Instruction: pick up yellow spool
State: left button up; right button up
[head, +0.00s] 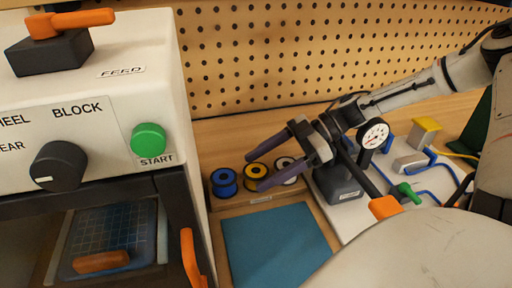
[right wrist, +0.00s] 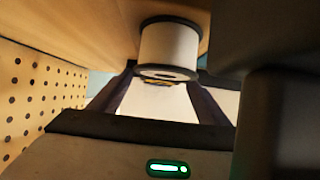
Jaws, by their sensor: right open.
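The yellow spool (head: 257,171) stands in the row at the back of the workbench, between the blue spool (head: 224,182) and the white spool (head: 287,168). My right gripper (head: 255,173) is open and empty. In the head view its dark fingers reach left across the row, and the yellow spool shows between their tips, partly covered. In the right wrist view the white spool (right wrist: 170,48) is large and near. Only a sliver of the yellow spool (right wrist: 160,82) shows past it, between the fingers. I cannot tell whether a finger touches a spool. My left gripper is not in view.
A white machine (head: 100,120) with a green start button stands at left. A blue mat (head: 275,245) lies in front of the spools. A pegboard (head: 300,50) rises behind. A dial gauge (head: 374,134) and a white board with cables lie at right, under my right arm.

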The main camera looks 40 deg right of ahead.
jog(key=shift+x, duration=1.05)
jog(key=c, duration=1.2)
